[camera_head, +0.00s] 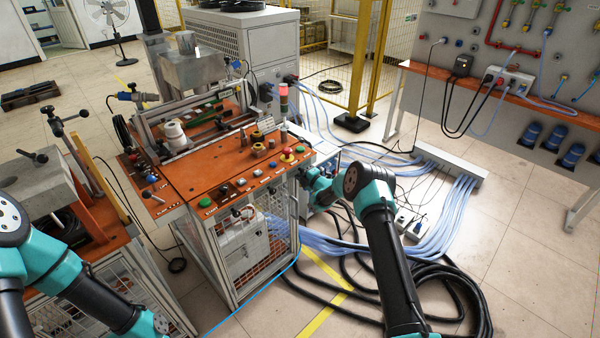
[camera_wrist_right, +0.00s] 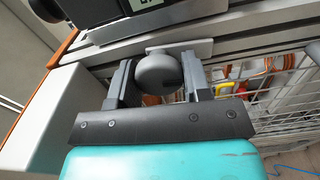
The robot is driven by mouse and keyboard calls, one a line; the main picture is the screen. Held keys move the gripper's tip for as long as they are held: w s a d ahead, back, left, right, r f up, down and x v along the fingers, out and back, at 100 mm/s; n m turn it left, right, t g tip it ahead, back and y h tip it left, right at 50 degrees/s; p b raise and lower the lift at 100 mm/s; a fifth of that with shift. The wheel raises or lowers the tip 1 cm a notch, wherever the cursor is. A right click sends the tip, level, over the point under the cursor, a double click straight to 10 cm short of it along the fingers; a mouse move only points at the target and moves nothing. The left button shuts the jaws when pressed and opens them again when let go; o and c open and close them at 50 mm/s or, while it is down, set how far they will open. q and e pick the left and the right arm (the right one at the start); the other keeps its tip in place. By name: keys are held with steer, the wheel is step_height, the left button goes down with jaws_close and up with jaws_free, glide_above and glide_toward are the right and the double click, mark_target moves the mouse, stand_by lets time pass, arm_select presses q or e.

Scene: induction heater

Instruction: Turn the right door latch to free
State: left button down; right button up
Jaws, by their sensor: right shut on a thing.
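The right door latch (camera_wrist_right: 158,72), a round grey knob on a light plate, sits on the frame beside the wire-mesh door (camera_wrist_right: 295,85) in the right wrist view. My right gripper (camera_wrist_right: 152,82) is shut on the latch, with one dark finger on each side of it. In the head view my right arm reaches the right side of the orange-topped machine (camera_head: 240,165), where the gripper fingers and the latch are hard to make out. My left arm is at the lower left of the head view, and its gripper is out of the picture.
Blue hoses (camera_head: 440,215) and thick black cables (camera_head: 465,300) cover the floor right of the machine. A signal tower (camera_head: 284,100) and buttons stand on the machine top. In the right wrist view, a dark box (camera_wrist_right: 130,15) is close above the latch.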

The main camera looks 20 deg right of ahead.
steer(key=shift+n, duration=0.5)
steer(key=o, duration=0.9)
steer(key=shift+s, duration=0.15)
steer(key=v, duration=1.7)
steer(key=shift+s, duration=0.1)
